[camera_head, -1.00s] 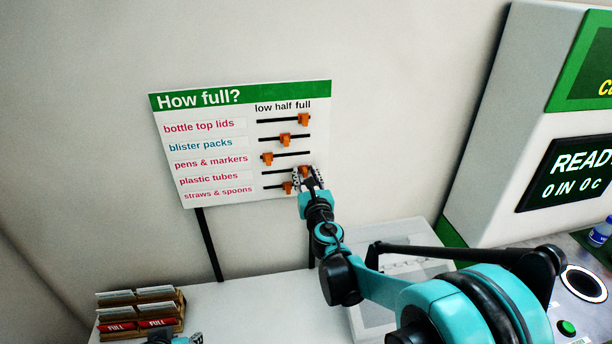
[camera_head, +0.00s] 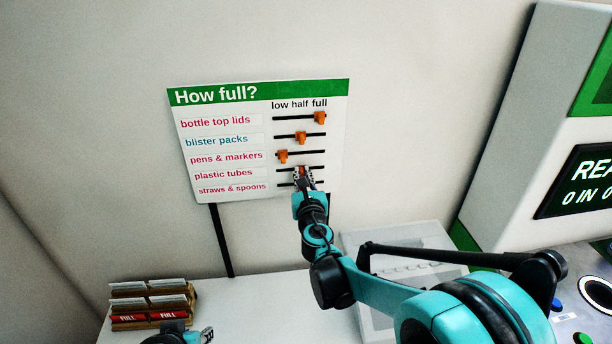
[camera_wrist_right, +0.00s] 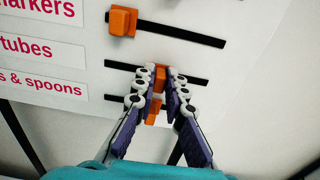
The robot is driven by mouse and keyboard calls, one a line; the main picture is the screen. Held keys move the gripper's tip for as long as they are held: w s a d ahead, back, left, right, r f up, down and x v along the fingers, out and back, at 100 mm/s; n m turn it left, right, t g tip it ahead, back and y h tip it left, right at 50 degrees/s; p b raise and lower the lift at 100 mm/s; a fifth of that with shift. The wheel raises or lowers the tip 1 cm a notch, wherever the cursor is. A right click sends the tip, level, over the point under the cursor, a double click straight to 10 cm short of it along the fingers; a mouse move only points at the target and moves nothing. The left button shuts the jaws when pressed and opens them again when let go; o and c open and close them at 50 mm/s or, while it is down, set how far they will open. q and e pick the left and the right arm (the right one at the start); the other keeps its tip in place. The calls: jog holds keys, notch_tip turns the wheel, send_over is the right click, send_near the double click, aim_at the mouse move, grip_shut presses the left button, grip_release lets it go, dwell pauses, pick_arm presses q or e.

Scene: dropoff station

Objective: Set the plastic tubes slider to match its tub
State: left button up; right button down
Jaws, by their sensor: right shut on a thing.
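The plastic tubes slider is an orange knob (camera_wrist_right: 161,76) on a black track, fourth row of the "How full?" board (camera_head: 258,90). It stands near the middle of its track, about under "half". My right gripper (camera_head: 303,174) is shut on this knob, one finger on each side, as the right wrist view also shows. In the head view the fingers largely cover the knob. My left gripper (camera_head: 207,335) is low at the left by the white table; its jaws are too small to judge. I cannot make out a plastic tubes tub.
The straws & spoons knob (camera_wrist_right: 152,111) is just below, between my fingers in the wrist view. Knobs for pens & markers (camera_head: 282,156), blister packs (camera_head: 301,138) and bottle top lids (camera_head: 320,117) are above. A card rack (camera_head: 150,303) stands on the table (camera_head: 255,300).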

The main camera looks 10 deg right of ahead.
jog(key=c, duration=1.6)
grip_release()
jog(key=shift+o, duration=0.2)
jog(key=shift+s, duration=0.1)
jog(key=s, duration=1.2)
